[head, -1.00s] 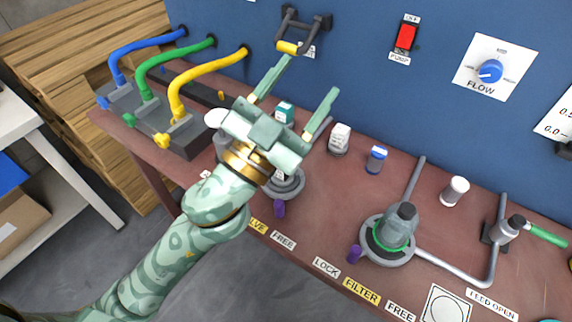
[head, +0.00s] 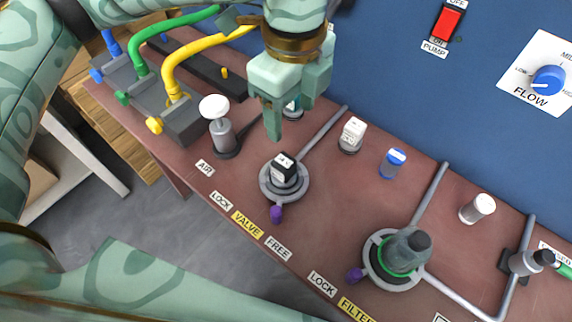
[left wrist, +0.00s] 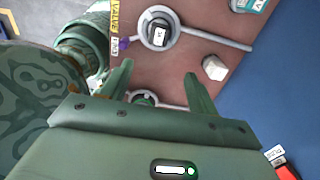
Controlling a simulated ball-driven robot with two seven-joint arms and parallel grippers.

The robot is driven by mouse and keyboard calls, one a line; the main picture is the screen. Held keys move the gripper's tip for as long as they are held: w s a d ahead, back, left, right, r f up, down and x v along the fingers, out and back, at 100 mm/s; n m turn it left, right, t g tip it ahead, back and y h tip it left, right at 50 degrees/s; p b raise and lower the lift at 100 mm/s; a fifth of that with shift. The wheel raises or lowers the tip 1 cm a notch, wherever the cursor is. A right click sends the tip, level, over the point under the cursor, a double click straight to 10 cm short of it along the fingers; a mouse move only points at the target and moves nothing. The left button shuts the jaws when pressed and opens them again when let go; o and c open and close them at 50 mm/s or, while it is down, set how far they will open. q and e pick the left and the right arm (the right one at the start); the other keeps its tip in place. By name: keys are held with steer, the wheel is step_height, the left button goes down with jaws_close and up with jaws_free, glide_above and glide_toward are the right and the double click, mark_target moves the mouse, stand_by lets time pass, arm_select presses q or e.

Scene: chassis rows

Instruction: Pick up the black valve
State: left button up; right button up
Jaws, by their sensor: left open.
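The black valve (head: 283,168) has a white label on top and stands upright in a round grey seat (head: 299,193) on the brown bench. A purple lever (head: 276,213) sticks out from the seat, beside the LOCK, VALVE and FREE labels. My left gripper (head: 285,127) points down above and slightly behind the valve. It is open and empty, apart from the valve. In the left wrist view the valve (left wrist: 158,33) is seen beyond the fingertips (left wrist: 158,70). My right gripper does not show.
A white-topped AIR knob (head: 215,108) stands left of the valve. A teal-labelled part (head: 292,110) is partly hidden behind my gripper. A white-capped part (head: 352,132), a blue-capped part (head: 393,162) and the filter (head: 405,250) stand to the right. A blue panel (head: 385,70) closes off the back.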

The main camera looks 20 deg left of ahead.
arm_select(q)
steer(key=b, duration=0.2)
glide_toward(284, 161)
steer(key=f, duration=0.2)
steer(key=d+f, duration=0.1)
steer(key=f, duration=0.2)
steer(key=shift+d+f, duration=0.1)
steer(key=shift+f, duration=0.15)
steer(key=f+b, duration=0.1)
steer(key=f, duration=0.1)
steer(key=a+f+b, duration=0.1)
steer(key=f, duration=0.2)
steer(key=shift+a+f+b, duration=0.1)
steer(key=shift+a+b, duration=0.05)
steer(key=shift+b, duration=0.15)
steer(key=shift+c, duration=0.9)
steer(key=c, duration=1.1)
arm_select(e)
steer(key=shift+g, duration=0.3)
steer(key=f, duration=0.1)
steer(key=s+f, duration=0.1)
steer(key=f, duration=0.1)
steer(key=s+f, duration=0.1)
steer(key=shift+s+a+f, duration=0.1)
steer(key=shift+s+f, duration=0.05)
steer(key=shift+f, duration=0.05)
arm_select(q)
steer(key=shift+r, duration=0.2)
